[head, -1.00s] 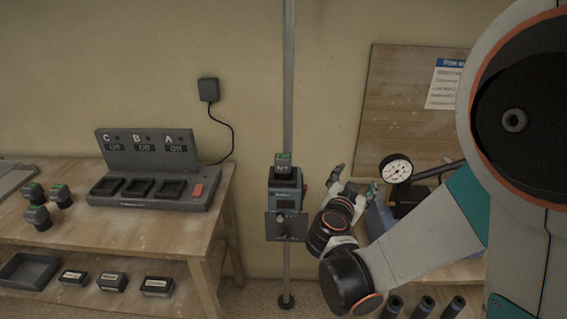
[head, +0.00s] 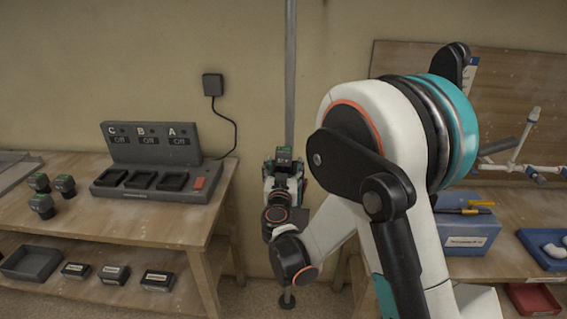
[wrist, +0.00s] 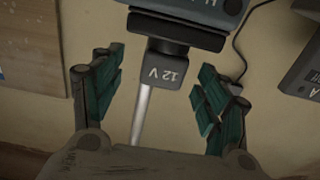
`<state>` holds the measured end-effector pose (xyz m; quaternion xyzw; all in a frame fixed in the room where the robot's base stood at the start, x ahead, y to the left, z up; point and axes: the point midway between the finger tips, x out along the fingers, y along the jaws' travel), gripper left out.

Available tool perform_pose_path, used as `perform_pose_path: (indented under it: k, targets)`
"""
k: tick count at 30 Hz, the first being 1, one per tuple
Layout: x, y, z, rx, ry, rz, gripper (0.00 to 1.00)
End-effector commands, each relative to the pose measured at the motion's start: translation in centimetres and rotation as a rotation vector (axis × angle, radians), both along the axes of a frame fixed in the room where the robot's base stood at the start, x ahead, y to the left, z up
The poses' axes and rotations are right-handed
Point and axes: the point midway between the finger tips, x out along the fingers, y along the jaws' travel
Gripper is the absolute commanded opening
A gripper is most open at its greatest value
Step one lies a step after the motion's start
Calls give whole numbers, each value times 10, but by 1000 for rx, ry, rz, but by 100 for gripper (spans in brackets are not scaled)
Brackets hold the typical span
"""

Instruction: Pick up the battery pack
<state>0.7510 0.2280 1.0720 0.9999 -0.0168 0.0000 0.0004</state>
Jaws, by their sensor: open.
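A dark battery pack with a green top (head: 284,153) sits upright on top of the device on the grey pole. In the wrist view the pack (wrist: 168,73), marked "12 V", is joined to a black mount (wrist: 175,30) on the grey-blue device (wrist: 200,8). My gripper (head: 284,170) is at the pole, in front of the device, which it largely hides in the head view. In the wrist view the teal fingers of my gripper (wrist: 163,82) are wide apart, one on each side of the pack. No contact with it shows.
Several similar green-topped blocks (head: 65,184) stand on the left bench (head: 130,218), beside a charger (head: 165,190) with bays C, B and A reading Off. Its cable runs to a wall plug (head: 213,85). A blue box (head: 466,235) is on the right bench.

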Motion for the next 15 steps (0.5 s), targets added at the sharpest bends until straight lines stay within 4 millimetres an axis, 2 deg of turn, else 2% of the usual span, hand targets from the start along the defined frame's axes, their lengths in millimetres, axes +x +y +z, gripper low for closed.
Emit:
perform_pose_path:
  k: [5,15]
  targets:
    - [10,0,-1,0,0,-1,68]
    - [54,4,-1,0,1,0,68]
